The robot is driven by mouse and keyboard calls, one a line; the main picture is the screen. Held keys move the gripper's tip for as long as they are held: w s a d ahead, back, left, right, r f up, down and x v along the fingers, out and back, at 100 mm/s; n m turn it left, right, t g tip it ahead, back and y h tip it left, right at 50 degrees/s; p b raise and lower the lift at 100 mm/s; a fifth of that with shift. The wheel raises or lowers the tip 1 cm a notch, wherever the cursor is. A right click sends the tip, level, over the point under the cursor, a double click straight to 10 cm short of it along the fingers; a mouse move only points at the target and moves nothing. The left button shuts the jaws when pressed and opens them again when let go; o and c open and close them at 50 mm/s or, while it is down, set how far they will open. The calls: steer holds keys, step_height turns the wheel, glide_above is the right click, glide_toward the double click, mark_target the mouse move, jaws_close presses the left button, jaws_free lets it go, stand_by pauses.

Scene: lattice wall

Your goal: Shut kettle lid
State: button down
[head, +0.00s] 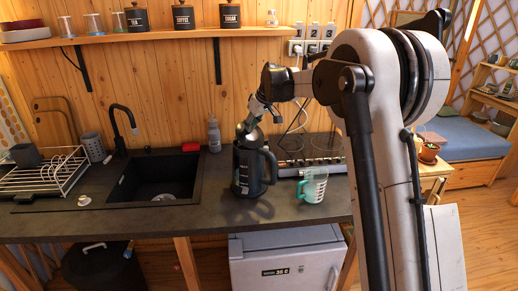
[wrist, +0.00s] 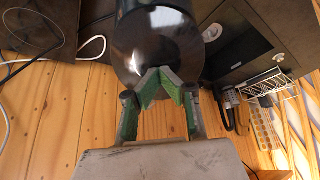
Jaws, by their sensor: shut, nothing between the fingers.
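The dark kettle (head: 246,172) stands upright on the counter, right of the sink, with its handle to the right. Its top is partly covered by my gripper, so I cannot clearly tell the lid's angle. My gripper (head: 246,127) is just above the kettle's top, pointing down. In the wrist view, my gripper (wrist: 158,78) has its green-padded fingertips together, with nothing between them. The tips overlap the near edge of a glossy dark round surface of the kettle (wrist: 158,35); I cannot tell whether they touch it.
The black sink (head: 150,178) and a dish rack (head: 50,174) lie left. A shelf (head: 150,37) with canisters hangs above.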

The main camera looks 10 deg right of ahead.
mark_target(247, 133)
steer(key=shift+w+b+x, duration=0.25)
steer(key=shift+b+x, duration=0.3)
steer(key=shift+x, duration=0.75)
steer(key=shift+a, duration=0.1)
steer(key=shift+f+b, duration=0.5)
steer(key=shift+f, duration=0.2)
steer(key=shift+r, duration=0.15)
steer(key=shift+r+p, duration=1.65)
steer(key=shift+r, duration=1.8)
